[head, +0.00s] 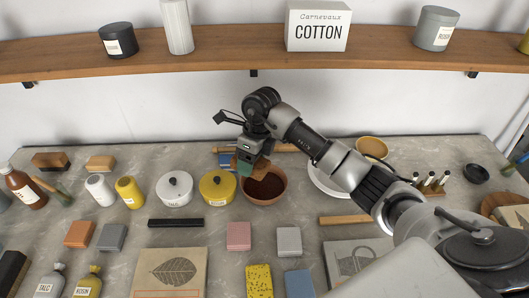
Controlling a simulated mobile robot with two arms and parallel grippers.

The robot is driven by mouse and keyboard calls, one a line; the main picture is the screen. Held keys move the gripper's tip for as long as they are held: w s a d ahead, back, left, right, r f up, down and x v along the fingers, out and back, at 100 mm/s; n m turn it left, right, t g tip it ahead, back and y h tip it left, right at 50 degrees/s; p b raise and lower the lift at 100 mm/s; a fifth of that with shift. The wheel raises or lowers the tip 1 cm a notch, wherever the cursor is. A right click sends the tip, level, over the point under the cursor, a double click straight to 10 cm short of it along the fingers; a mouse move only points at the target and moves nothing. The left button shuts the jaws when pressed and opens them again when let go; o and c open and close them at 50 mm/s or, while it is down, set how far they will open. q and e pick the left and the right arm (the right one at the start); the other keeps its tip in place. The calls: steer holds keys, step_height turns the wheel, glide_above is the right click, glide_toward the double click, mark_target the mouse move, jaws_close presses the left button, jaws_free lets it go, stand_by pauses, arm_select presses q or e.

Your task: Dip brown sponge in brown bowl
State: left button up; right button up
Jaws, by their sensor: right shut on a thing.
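The brown bowl (277,196) stands on the grey counter near the middle and holds dark brown matter. My right gripper (251,166) reaches in from the right and is over the bowl's back left rim. It is shut on a small brown block that looks like the brown sponge (261,168), mostly hidden by the jaws. The sponge's lower end is at the bowl's opening; I cannot tell whether it touches the contents. My left gripper is not in view.
A yellow tin (217,189) stands close left of the bowl, beside a white tin (174,188). A white plate (326,184) is to the right, partly behind my arm. Pink (238,236) and grey (288,241) blocks lie in front. A wooden shelf (200,66) runs above.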

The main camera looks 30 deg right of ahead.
steer(key=w+d+f+m+t+p, duration=0.2)
steer(key=d+f+m, duration=0.15)
steer(key=m, duration=0.65)
steer(key=m+t+b, duration=0.1)
steer(key=m+b, duration=0.1)
steer(key=b, duration=0.2)
glide_toward(260, 188)
steer(key=shift+b+x, duration=1.85)
steer(key=shift+x, duration=0.55)
steer(key=shift+s, duration=0.15)
steer(key=shift+r, duration=0.1)
step_height(260, 188, up, 8)
steer(key=p, duration=0.6)
stand_by(0.3)
